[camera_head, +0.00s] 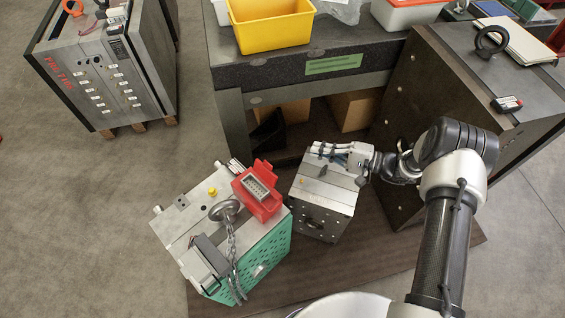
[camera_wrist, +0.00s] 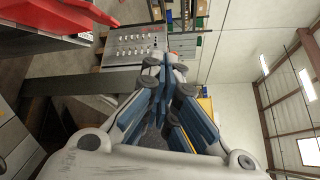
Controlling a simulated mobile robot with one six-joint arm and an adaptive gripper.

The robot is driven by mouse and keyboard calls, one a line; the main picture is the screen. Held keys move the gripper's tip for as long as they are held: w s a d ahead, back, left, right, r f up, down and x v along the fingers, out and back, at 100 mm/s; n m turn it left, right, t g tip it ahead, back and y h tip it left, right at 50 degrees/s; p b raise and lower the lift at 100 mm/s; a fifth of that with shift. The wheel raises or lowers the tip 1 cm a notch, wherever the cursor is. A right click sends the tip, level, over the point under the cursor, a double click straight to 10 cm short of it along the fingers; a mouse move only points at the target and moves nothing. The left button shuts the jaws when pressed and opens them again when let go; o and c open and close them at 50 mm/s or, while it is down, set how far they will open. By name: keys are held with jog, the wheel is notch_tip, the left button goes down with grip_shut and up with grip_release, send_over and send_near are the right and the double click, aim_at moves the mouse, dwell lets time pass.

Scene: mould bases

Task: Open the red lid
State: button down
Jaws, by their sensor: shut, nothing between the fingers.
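A red housing (camera_head: 258,196) with a grey slotted face sits on the edge of the grey-and-green mould base (camera_head: 262,258). A red flap-like part (camera_head: 262,170) rises at its back right; I cannot tell surely whether this is the lid or how far it is open. In the wrist view a large red part (camera_wrist: 60,20) fills the upper left, cut by the frame edge. My gripper (camera_head: 316,149) is to the right of the red housing and apart from it, over the smaller grey block, fingers pointing left. In the wrist view its fingers (camera_wrist: 165,68) are together and empty.
The smaller grey mould block (camera_head: 325,198) stands right of the green one. A chain and a ring lie on the green mould base. A dark workbench (camera_head: 300,65) with a yellow bin (camera_head: 272,25) is behind. A dark steel block (camera_head: 440,80) stands at right.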

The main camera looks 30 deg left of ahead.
aim_at(265, 173)
notch_tip(265, 173, down, 13)
jog(key=s+m+t+y, duration=0.2)
jog(key=m+t, duration=0.1)
jog(key=t, duration=0.1)
jog(key=s+a+r+b, duration=0.1)
jog(key=s+a+r, duration=0.1)
jog(key=a, duration=0.9)
jog(key=shift+a, duration=0.15)
jog(key=s+r+n+p, duration=0.2)
jog(key=shift+a+r+n+h, duration=0.1)
jog(key=shift+a+n+h, duration=0.2)
jog(key=shift+a+n, duration=0.1)
jog(key=shift+d, duration=0.1)
